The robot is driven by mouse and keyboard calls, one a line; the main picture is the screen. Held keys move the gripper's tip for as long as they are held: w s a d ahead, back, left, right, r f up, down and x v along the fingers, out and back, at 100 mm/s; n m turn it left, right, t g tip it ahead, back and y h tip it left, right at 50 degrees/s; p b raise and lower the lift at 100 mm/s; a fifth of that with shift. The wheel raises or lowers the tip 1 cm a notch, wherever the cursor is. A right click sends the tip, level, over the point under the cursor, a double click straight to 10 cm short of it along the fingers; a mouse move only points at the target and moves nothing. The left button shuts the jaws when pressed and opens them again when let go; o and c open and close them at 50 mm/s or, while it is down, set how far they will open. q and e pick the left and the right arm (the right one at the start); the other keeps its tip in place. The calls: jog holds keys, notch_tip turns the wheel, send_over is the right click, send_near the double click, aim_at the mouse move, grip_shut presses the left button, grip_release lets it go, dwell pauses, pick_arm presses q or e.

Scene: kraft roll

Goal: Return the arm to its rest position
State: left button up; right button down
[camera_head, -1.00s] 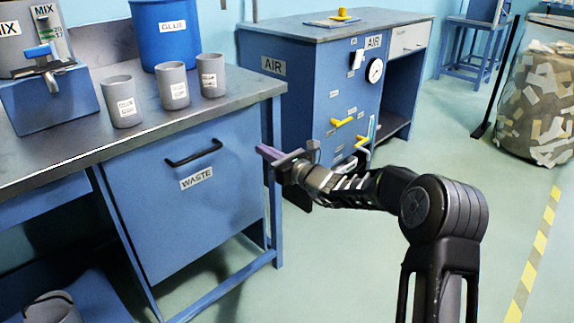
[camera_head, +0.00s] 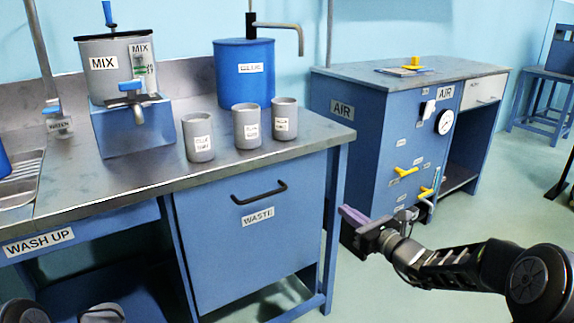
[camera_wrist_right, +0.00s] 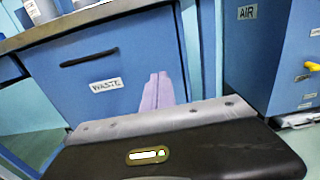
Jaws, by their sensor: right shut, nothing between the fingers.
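My right gripper (camera_head: 352,217) is in the head view, at the end of my right arm coming in from the lower right. Its purple fingers are together and hold nothing. It hangs in front of the gap between the blue waste cabinet (camera_head: 218,262) and the blue air cabinet (camera_head: 352,142), apart from both as far as I can tell. In the right wrist view the shut purple fingers (camera_wrist_right: 157,92) stand out against the waste cabinet front.
Three grey cups (camera_head: 246,126) stand on the metal bench (camera_head: 172,172) near its front edge. A blue glue drum (camera_head: 244,80) and a grey mix tank (camera_head: 118,68) stand behind them. The waste cabinet has a black handle (camera_head: 259,192). Green floor (camera_head: 470,220) lies open at right.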

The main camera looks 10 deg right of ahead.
jog(key=s+a+f+n+g+h, duration=0.1)
jog(key=s+a+f+n+g, duration=0.15)
jog(key=f, duration=0.55)
jog(key=s+a+f+n+g, duration=0.1)
jog(key=s+f+n+g, duration=0.3)
jog(key=f, duration=0.4)
jog(key=s+a+f+n+g+h, duration=0.2)
jog(key=s+a+f+n+g, duration=0.2)
jog(key=s+f+n, duration=0.6)
jog(key=s+a+f+n+g+h, duration=0.3)
jog(key=s+f+n, duration=0.4)
jog(key=s+f, duration=0.55)
jog(key=s+a+f+n+g+y, duration=0.25)
jog(key=s+a+n, duration=0.35)
jog(key=s+a, duration=0.4)
pick_arm(q)
notch_tip(320, 180, up, 29)
jog(key=s+d+p, duration=0.2)
jog(key=p, duration=2.7)
pick_arm(e)
notch_tip(320, 180, up, 29)
jog(key=s+a, duration=0.1)
jog(key=shift+s+a+y, duration=0.35)
jog(key=shift+y, duration=0.1)
pick_arm(q)
jog(key=shift+w, duration=0.1)
pick_arm(e)
jog(key=shift+f, duration=0.1)
